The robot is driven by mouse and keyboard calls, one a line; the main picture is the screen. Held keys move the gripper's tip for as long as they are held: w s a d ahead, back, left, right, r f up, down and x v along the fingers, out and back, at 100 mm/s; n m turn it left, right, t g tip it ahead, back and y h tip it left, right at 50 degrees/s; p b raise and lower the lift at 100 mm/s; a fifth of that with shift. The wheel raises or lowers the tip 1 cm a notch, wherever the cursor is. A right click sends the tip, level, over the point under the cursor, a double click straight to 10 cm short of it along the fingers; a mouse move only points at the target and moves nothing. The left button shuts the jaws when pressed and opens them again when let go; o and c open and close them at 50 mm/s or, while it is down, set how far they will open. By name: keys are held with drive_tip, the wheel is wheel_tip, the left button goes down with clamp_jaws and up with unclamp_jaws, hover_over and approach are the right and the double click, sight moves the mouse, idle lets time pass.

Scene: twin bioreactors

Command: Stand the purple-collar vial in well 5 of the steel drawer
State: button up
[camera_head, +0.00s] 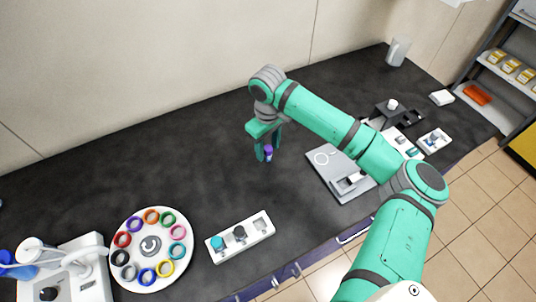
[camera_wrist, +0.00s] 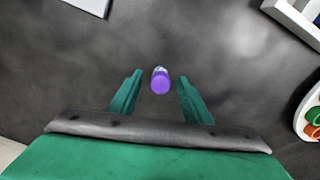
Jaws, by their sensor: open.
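The purple-collar vial (camera_head: 268,153) stands on the dark bench or just above it; I cannot tell which. In the wrist view the vial (camera_wrist: 160,80) shows its purple end between the two green fingertips, with a gap on either side. My gripper (camera_head: 264,153) points down around the vial with its fingers apart; in the wrist view my gripper (camera_wrist: 159,82) is open. The steel drawer's wells do not show in either view.
A white round tray (camera_head: 128,240) of coloured rings is at front left, beside a white instrument (camera_head: 90,280). A white block (camera_head: 262,232) with dark and teal parts lies at the front edge. A grey plate device (camera_head: 320,170) is to the right. The bench left of my gripper is clear.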

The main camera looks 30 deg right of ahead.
drive_tip(key=shift+f, duration=0.1)
clamp_jaws()
